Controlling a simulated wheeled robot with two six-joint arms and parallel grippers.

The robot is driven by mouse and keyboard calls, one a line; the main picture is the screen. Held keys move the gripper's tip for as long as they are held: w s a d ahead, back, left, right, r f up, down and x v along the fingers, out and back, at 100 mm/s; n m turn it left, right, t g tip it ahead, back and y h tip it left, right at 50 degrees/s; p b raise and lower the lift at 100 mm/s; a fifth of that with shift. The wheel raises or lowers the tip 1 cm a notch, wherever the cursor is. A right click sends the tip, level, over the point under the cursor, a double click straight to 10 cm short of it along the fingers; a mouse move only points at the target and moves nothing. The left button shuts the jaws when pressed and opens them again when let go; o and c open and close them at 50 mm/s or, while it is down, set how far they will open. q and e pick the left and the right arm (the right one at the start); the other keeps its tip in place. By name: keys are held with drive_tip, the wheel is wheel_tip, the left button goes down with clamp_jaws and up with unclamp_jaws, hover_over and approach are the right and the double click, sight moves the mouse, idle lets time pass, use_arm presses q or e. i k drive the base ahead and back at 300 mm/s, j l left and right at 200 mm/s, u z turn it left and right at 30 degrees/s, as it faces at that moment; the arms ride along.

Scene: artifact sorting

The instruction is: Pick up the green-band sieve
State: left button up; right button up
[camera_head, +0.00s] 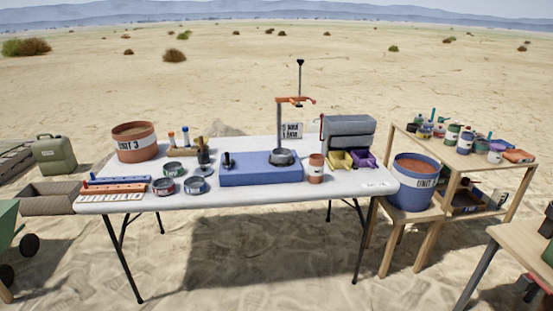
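Several small round dark-rimmed sieves sit in a cluster on the left half of the white folding table (330,190). The back-left sieve (173,169) seems to have a greenish band. The front-left sieve (163,187) has a reddish tint and the front-right sieve (195,185) a bluish one. The bands are too small to tell surely. Another dark round piece (203,171) lies right beside them, under or near an upright brush-like tool. Neither of my grippers is in view.
A blue box (260,176) with a grey pan (282,157) stands right of the sieves. A UNIT 3 tub (134,143) is behind left, and blue and red racks (115,185) lie left. A blue bucket (413,185) and wooden shelf (485,165) stand right.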

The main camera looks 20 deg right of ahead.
sight(173, 168)
drive_tip(key=i+j+z, duration=0.25)
drive_tip(key=z, duration=0.15)
drive_tip(key=i+j+z, duration=0.2)
drive_tip(key=z, duration=0.25)
drive_tip(key=i+j+z, duration=0.1)
drive_tip(key=j+z, duration=0.3)
